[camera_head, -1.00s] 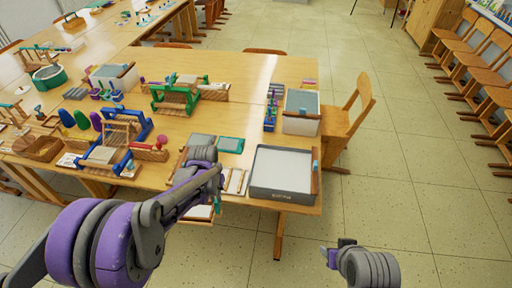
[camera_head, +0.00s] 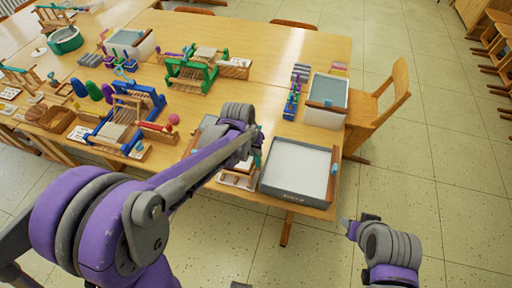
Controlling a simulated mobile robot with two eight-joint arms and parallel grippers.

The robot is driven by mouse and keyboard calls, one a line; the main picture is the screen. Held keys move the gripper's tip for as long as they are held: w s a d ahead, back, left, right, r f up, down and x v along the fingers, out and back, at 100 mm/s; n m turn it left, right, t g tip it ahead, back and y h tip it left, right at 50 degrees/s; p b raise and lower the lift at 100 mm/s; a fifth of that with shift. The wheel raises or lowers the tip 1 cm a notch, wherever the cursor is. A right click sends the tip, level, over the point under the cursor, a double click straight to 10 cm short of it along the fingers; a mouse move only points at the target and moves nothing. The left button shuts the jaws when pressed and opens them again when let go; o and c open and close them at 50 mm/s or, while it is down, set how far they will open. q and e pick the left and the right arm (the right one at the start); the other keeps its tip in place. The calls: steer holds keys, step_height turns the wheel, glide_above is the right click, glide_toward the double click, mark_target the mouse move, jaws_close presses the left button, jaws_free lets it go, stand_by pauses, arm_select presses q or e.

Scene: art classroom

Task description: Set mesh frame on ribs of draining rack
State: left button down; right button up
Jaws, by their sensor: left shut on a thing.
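My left gripper (camera_head: 250,160) is over the front of the table, just left of the grey tray. My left wrist hides most of its fingers and most of what it is shut on. Wood-edged pale parts (camera_head: 238,178) show below it; they look like the mesh frame, but I cannot tell held parts from those lying on the table. I cannot make out the draining rack or its ribs for certain near the wrist. My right gripper (camera_head: 347,226) is away from the table, over the floor at lower right; its jaw opening is too small to read.
The grey tray (camera_head: 267,181) with a pale inside stands at the table's front right corner. A white bin (camera_head: 323,118) is behind it, beside a wooden chair (camera_head: 377,104). A blue wooden stand (camera_head: 152,98) and a green one (camera_head: 208,76) stand left and behind.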

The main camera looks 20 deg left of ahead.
arm_select(q)
step_height(320, 180, down, 2)
steer(key=shift+f+b, duration=0.1)
steer(key=shift+b, duration=0.25)
arm_select(e)
steer(key=shift+s+f, duration=0.25)
steer(key=shift+f, duration=0.35)
arm_select(q)
steer(key=shift+w+a, duration=0.2)
arm_select(e)
steer(key=shift+w+f, duration=0.1)
arm_select(q)
steer(key=shift+a, duration=0.35)
arm_select(e)
steer(key=shift+f, duration=0.1)
